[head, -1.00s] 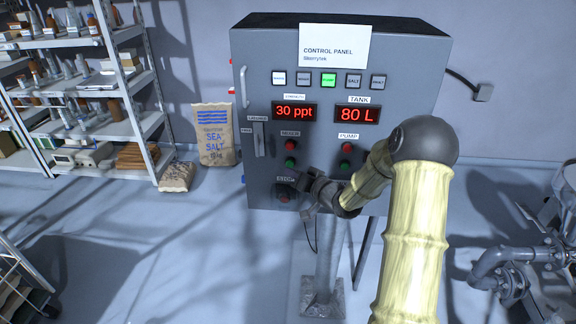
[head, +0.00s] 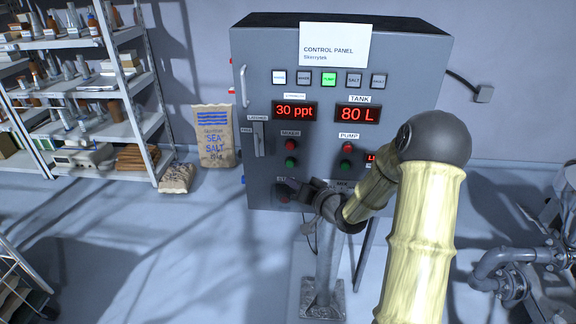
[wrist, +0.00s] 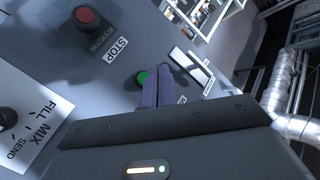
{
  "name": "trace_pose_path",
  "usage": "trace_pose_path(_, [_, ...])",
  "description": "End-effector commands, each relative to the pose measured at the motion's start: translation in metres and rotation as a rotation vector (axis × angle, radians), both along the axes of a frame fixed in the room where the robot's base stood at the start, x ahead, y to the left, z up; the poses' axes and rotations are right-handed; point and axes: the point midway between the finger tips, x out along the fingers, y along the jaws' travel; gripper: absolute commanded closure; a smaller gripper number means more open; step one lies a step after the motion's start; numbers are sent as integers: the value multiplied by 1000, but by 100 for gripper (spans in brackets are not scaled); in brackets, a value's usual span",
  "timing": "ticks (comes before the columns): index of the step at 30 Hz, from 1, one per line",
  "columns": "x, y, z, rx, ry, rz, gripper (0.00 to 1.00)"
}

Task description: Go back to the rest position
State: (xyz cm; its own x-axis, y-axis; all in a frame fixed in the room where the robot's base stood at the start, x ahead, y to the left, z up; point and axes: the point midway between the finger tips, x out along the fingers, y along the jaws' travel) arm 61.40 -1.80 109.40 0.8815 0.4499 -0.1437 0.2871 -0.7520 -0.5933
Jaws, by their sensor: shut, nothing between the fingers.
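My gripper (wrist: 172,88) is shut and empty in front of the lower part of the control panel. In the head view my gripper (head: 290,187) is small and dark, close to the panel's lower left; whether it touches the panel cannot be told. The grey control panel (head: 262,60) reads 30 ppt and 80 L, with one green-lit indicator (head: 328,79) in its top row. In the wrist view a green button (wrist: 142,77) lies just left of the fingers, and a red stop button (wrist: 85,15) is at the upper left.
A shelf rack (head: 150,100) with bottles and boxes stands at the left. A sea salt sack (head: 215,135) leans on the wall near a smaller sack (head: 177,177). Grey pipes (head: 500,262) are at the lower right. The floor left of the panel post (head: 324,270) is clear.

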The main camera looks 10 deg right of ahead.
Motion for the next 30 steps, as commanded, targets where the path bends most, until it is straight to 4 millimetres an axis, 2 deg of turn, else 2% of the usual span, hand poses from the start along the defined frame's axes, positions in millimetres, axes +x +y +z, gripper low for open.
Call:
trace_pose_path(8, [-3, 8, -4, -63, 40, -4, 100])
trace_pose_path(11, [-11, 9, -9, -170, 106, -27, 100])
trace_pose_path(14, [-26, 8, -17, -306, 206, -58, 100])
trace_pose_path(20, [-77, 0, -25, -547, 429, -101, 100])
trace_pose_path(23, [-110, -2, -25, -635, 546, -104, 100])
trace_pose_path(30, [-206, 5, -22, -747, 830, -42, 100])
